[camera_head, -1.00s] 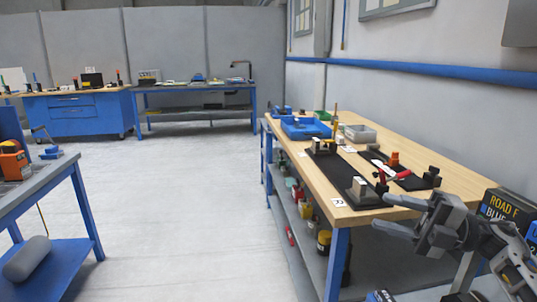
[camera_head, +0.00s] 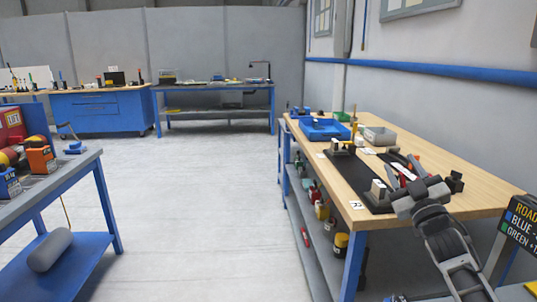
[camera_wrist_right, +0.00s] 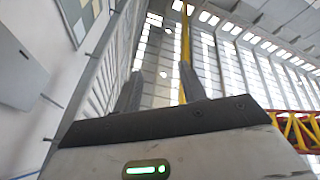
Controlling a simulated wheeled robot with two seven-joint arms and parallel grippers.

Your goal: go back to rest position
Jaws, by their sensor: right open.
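My right gripper (camera_head: 406,168) is at the near right side of the wooden-topped bench (camera_head: 455,187) in the head view. Its fingers point upward and away, and they hide part of the black boards behind. In the right wrist view the two dark fingers (camera_wrist_right: 160,88) stand apart with nothing between them. That view looks up at the ceiling. My left gripper is in neither view.
Black boards (camera_head: 350,165) with fixtures, a blue tray (camera_head: 322,131) and a grey bin (camera_head: 380,136) are on the bench. A dark sign (camera_head: 522,225) is at right. A left-side table (camera_head: 75,172) holds boxes. The floor (camera_head: 205,200) between is clear.

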